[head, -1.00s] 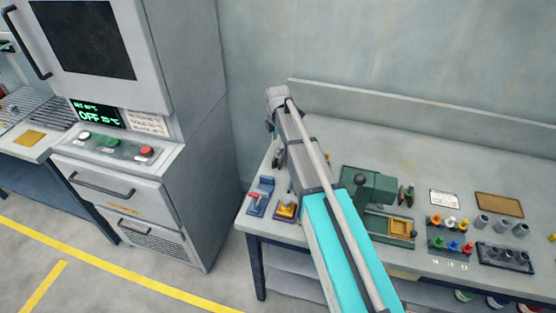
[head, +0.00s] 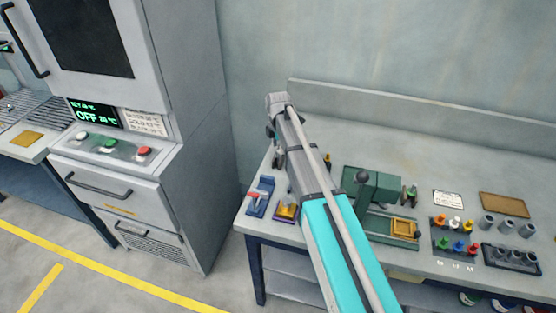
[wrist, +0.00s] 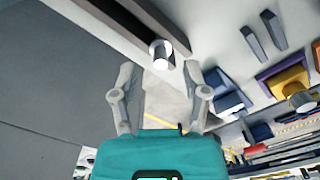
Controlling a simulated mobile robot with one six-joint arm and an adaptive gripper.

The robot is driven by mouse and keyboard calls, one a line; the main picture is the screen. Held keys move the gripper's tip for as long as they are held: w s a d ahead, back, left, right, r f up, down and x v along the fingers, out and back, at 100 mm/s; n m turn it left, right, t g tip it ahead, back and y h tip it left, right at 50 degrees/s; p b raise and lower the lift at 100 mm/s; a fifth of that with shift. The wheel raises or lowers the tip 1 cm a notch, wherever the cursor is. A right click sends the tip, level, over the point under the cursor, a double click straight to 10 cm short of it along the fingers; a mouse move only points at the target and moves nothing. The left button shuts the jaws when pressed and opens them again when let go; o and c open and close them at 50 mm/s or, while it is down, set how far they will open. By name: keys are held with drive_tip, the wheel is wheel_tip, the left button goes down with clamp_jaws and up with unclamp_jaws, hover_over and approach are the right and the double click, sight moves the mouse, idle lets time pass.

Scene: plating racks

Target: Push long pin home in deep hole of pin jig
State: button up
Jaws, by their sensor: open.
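My gripper (wrist: 160,75) is open in the wrist view, with its two fingers apart and nothing held between them. A short grey cylinder with a bright round end (wrist: 160,52) shows just beyond the fingertips, beside a dark bar; I cannot tell whether it is the long pin. A yellow block on a purple base (wrist: 288,85), with a grey round-ended piece at it, lies to the right of the fingers. This fixture also shows in the head view (head: 286,210), near the bench's left end. I cannot tell for certain which fixture is the pin jig, and no deep hole is visible.
A blue fixture with a red-tipped lever (head: 260,197) stands left of the yellow one. A green press (head: 377,190), a rack of coloured pegs (head: 455,238) and grey cylinders (head: 508,228) stand farther right. A tall grey oven (head: 180,130) is left of the bench.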

sight(278, 157)
drive_tip(key=shift+f+b, duration=0.95)
drive_tip(key=shift+f, duration=0.35)
clamp_jaws()
